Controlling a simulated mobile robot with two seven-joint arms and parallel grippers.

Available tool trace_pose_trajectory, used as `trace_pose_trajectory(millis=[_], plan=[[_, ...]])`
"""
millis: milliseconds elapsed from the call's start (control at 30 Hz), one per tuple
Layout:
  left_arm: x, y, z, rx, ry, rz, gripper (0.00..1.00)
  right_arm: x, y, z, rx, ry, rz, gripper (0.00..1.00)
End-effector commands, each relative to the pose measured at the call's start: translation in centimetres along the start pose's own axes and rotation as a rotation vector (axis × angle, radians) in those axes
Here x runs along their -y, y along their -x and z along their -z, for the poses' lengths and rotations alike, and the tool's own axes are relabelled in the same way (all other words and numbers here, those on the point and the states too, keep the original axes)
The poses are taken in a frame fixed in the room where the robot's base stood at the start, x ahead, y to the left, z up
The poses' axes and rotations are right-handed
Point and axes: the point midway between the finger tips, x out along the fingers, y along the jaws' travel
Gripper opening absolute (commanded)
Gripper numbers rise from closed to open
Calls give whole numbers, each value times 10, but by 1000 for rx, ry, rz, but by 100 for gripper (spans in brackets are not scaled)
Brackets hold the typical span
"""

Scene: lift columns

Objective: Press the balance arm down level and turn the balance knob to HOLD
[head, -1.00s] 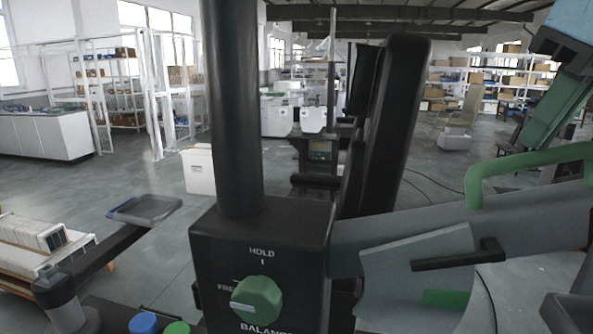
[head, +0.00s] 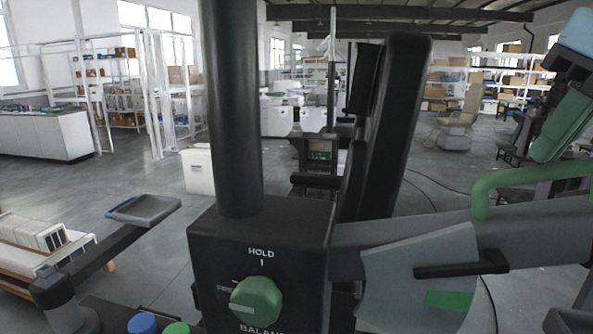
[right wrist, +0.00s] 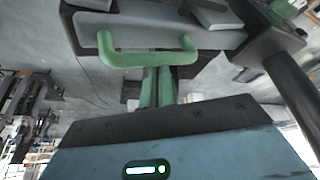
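The grey balance arm (head: 440,232) runs right from a black box (head: 228,246) in the head view and still rises slightly to the right. A green handle (head: 520,178) stands on it, seen also in the right wrist view (right wrist: 148,57). The round green balance knob (head: 259,299) is on the box front; its pale mark points left toward FREE, with HOLD above. My right gripper (head: 545,153) is just above the handle bar, its green fingers close together, seen also in the right wrist view (right wrist: 158,70). Contact with the bar is not clear. My left gripper is not in view.
A black post (head: 232,110) rises from the box. A tall dark padded column (head: 394,120) stands behind it. A small grey tray (head: 145,209) on a dark arm is at left, with blue (head: 142,323) and green round caps at the bottom edge. Open floor lies behind.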

Motion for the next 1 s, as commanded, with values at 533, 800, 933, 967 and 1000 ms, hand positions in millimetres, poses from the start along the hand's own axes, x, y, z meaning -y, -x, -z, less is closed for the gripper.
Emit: trace_pose_trajectory(millis=[533,800,933,967,1000], plan=[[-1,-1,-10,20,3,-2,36,-9,-21,-13,10,0,0,0],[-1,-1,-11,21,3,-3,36,-10,-23,-16,7,1,0,0],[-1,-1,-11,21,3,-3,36,-10,-23,-16,7,1,0,0],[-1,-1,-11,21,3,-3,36,-10,-23,-16,7,1,0,0],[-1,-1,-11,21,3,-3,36,-10,-23,-15,7,1,0,0]])
